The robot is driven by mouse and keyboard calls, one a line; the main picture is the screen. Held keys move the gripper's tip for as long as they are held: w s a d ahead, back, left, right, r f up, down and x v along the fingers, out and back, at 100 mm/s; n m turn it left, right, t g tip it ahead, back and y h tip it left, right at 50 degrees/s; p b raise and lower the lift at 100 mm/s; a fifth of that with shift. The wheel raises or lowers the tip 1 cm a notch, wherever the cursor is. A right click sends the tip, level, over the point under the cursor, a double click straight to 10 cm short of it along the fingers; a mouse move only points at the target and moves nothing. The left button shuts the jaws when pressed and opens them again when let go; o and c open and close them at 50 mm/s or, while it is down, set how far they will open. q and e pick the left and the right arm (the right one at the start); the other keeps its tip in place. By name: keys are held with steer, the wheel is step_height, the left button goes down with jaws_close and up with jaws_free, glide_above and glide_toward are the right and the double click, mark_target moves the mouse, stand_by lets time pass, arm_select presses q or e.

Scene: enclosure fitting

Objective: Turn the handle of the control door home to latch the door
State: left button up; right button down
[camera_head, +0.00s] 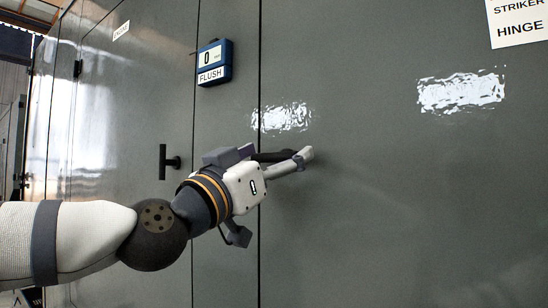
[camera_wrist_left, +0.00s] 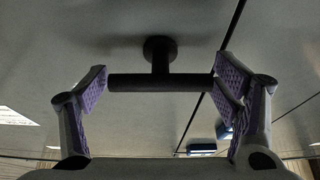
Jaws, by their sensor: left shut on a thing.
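My left gripper (camera_head: 282,160) reaches in from the left to a grey door (camera_head: 400,210) right of the vertical seam. It is shut on a dark T-shaped handle (camera_wrist_left: 160,82). In the left wrist view the handle's bar spans between the purple-padded fingers (camera_wrist_left: 228,85), one pad at each end of the bar, and its round stem meets the door face. In the head view the gripper hides most of the handle; a dark bar lying roughly level shows beside the fingers. My right gripper is not in view.
A second black T-handle (camera_head: 164,162) stands upright on the panel to the left. A blue gauge (camera_head: 214,63) reading 0, marked FLUSH, sits near the seam above the gripper. A white sign (camera_head: 520,22) with STRIKER and HINGE is at the upper right. The door face right of the gripper is clear.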

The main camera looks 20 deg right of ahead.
arm_select(q)
steer(key=shift+r, duration=0.1)
